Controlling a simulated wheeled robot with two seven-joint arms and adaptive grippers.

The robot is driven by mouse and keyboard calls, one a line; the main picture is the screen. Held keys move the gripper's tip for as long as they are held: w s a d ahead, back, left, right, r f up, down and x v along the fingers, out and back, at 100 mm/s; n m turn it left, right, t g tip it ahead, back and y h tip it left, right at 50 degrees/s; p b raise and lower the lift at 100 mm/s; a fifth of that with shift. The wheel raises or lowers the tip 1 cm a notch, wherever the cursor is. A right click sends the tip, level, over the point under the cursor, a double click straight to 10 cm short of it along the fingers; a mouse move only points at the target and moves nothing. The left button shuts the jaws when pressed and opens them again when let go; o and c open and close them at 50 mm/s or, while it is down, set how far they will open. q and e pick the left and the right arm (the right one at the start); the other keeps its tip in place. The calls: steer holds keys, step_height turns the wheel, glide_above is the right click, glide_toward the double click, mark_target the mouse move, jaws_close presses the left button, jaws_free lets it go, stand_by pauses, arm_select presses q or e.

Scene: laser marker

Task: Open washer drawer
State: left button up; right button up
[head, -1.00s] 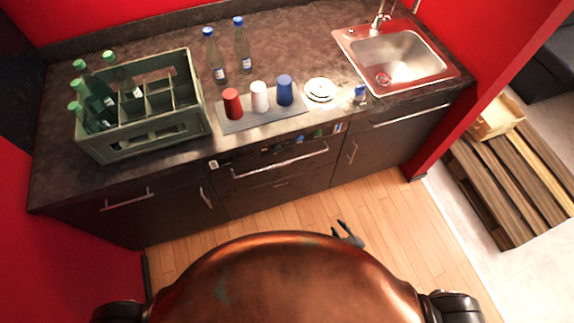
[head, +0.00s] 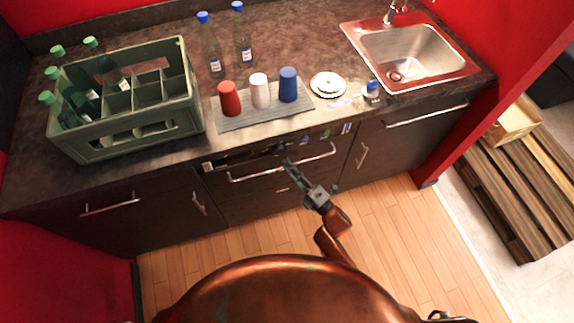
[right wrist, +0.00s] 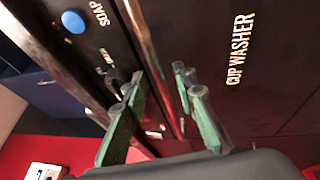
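The washer drawer's dark front (head: 262,184) is under the counter, with a long horizontal metal handle (head: 255,176). It appears shut. In the right wrist view its panel reads "CUP WASHER" (right wrist: 240,50), and the handle (right wrist: 146,38) runs past the fingers. My right gripper (head: 289,164) is at the handle, right of its middle. In the right wrist view the gripper's green fingers (right wrist: 160,108) are apart, with the handle bar between them. I cannot tell whether they touch it. My left gripper is not in view.
Above the drawer is a control strip with a blue button (right wrist: 73,21) marked "SOAP". The counter holds a green bottle crate (head: 130,148), red (head: 229,99), white (head: 260,91) and blue (head: 288,85) cups on a mat, bottles and a sink (head: 415,55). The wooden floor (head: 400,225) is clear.

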steer(key=shift+w+a, duration=0.4)
steer(key=shift+w, duration=0.1)
steer(key=shift+c, duration=0.7)
jaws_close()
